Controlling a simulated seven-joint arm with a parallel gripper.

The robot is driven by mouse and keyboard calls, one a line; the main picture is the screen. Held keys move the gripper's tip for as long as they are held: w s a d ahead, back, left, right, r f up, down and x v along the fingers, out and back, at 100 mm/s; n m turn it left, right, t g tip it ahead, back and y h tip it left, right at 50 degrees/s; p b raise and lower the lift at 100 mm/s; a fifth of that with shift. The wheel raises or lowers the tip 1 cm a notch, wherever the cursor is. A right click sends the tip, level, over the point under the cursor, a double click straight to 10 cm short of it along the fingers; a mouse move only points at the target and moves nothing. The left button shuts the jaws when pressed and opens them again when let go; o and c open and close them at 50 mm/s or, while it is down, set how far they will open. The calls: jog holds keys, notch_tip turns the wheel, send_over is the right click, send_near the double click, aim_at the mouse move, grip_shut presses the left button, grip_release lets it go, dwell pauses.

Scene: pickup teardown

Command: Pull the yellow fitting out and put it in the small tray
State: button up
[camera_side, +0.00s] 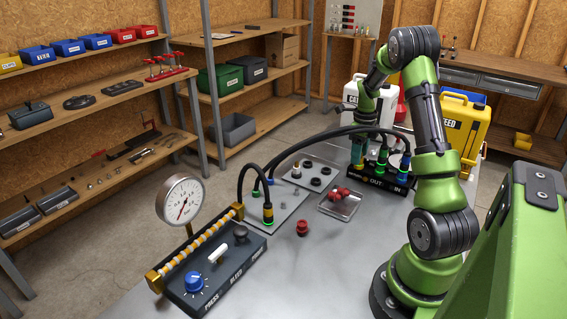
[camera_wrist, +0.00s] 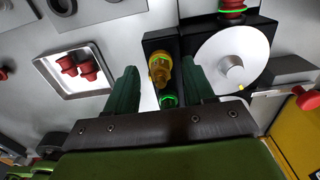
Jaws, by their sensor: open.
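The yellow fitting (camera_wrist: 160,72), with a lit green ring, stands in a dark block in the wrist view. My gripper (camera_wrist: 160,64) is open, its green fingers on either side of the fitting with gaps visible; I cannot tell whether the tips are level with it. The small tray (camera_side: 332,212) lies left of the block and holds red fittings (camera_side: 341,192). The tray also shows in the wrist view (camera_wrist: 78,87).
A white disc (camera_wrist: 218,52) and a red fitting (camera_wrist: 232,14) are right of the yellow fitting. Black hoses (camera_side: 303,143) arch near the block. A plate with sockets (camera_side: 313,168), a loose red fitting (camera_side: 302,228) and a gauge panel (camera_side: 222,271) are on the table.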

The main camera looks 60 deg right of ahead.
jog(key=shift+f, duration=0.55)
grip_shut()
jog(key=c, duration=0.8)
grip_release()
grip_shut()
jog(key=shift+r, duration=0.2)
jog(key=shift+r, duration=0.75)
